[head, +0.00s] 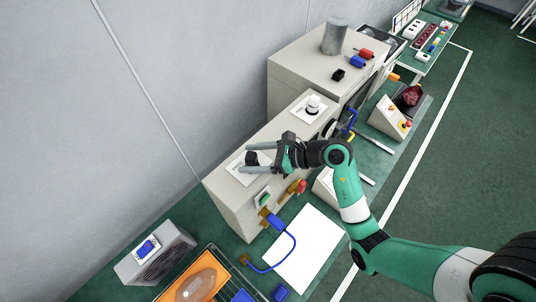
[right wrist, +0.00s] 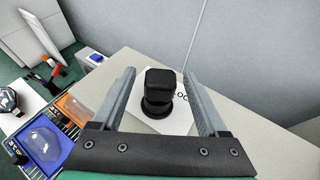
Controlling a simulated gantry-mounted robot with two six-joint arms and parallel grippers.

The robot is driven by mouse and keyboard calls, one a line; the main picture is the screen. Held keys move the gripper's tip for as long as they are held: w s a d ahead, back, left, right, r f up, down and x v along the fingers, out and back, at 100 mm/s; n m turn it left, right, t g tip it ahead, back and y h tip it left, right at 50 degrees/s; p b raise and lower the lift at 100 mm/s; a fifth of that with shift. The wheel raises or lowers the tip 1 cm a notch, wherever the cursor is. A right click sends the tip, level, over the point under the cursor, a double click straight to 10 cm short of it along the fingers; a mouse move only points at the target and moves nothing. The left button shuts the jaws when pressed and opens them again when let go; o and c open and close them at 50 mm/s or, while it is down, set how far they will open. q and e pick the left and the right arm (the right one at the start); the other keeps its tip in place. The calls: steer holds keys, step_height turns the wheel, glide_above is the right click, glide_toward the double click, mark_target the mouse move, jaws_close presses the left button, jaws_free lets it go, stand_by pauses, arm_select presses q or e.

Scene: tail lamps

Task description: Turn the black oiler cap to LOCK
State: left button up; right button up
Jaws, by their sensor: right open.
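The black oiler cap (right wrist: 160,84) stands upright on a white plate (right wrist: 176,121) in the right wrist view. Part of a printed word, "LOC", shows just right of the cap; the rest is hidden by a finger. In the head view the cap (head: 253,158) sits on top of the near beige cabinet (head: 228,188). My right gripper (head: 247,158) is open, with one finger on each side of the cap. The right wrist view also shows the gripper (right wrist: 159,76) with visible gaps between the fingers and the cap. My left gripper is out of view.
A second white plate with a white and black knob (head: 313,103) lies farther along the cabinet top. A taller cabinet with a grey cylinder (head: 335,36) stands behind. A blue cable (head: 293,247), white sheet (head: 305,248) and orange tray (head: 195,283) lie lower in front. The wall runs along the left.

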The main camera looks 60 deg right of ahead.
steer(key=v, duration=0.8)
steer(key=shift+s, duration=0.25)
